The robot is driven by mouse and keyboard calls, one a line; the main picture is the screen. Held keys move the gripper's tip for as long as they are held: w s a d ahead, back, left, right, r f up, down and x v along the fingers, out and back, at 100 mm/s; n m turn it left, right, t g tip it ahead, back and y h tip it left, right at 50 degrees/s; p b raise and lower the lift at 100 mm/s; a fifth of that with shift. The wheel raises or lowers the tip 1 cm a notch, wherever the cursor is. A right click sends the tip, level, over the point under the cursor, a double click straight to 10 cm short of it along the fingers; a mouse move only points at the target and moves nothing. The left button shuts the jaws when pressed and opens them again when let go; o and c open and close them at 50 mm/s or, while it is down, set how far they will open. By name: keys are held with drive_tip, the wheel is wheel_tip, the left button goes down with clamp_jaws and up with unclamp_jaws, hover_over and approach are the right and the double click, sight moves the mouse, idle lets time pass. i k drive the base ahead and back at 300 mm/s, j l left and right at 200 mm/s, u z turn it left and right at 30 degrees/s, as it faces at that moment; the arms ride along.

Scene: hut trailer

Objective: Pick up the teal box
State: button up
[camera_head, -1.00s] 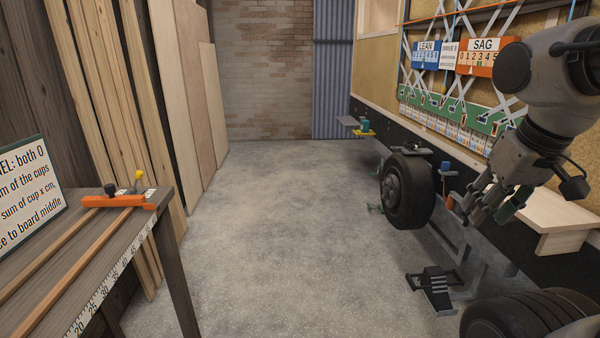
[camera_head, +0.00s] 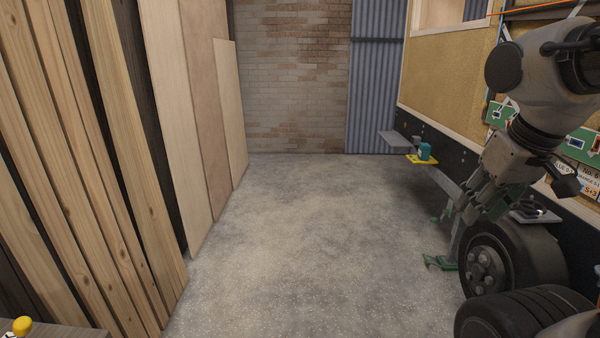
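A small teal box (camera_head: 424,151) sits on a yellow plate (camera_head: 422,160) low on the trailer's side, at the far right. My gripper (camera_head: 482,212) hangs at the right, much closer to the camera than the box, pointing down and to the left. Its fingers look apart, with nothing seen between them. The box is in clear view, and the gripper is well away from it.
A black wheel (camera_head: 510,262) and green metal feet (camera_head: 440,262) stand below the trailer side. A grey step (camera_head: 398,139) juts out behind the box. Wooden boards (camera_head: 110,150) lean at the left. The concrete floor (camera_head: 300,240) in the middle is clear.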

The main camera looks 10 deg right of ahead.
sight(425, 148)
drive_tip(key=i+j, duration=0.1)
drive_tip(key=i, duration=0.65)
drive_tip(key=i+j, duration=0.1)
drive_tip(key=i, duration=0.65)
drive_tip(key=i+z, duration=0.1)
drive_tip(key=i, duration=0.65)
drive_tip(key=i+l+z, duration=0.1)
drive_tip(key=i+z, duration=0.2)
drive_tip(key=i, duration=0.4)
drive_tip(key=i+z, duration=0.25)
drive_tip(key=i, duration=0.5)
drive_tip(key=i+j+z, duration=0.3)
drive_tip(key=i, duration=0.4)
drive_tip(key=i+z, duration=0.3)
drive_tip(key=i+j+z, duration=0.1)
drive_tip(key=i+z, duration=0.15)
drive_tip(key=i, duration=0.15)
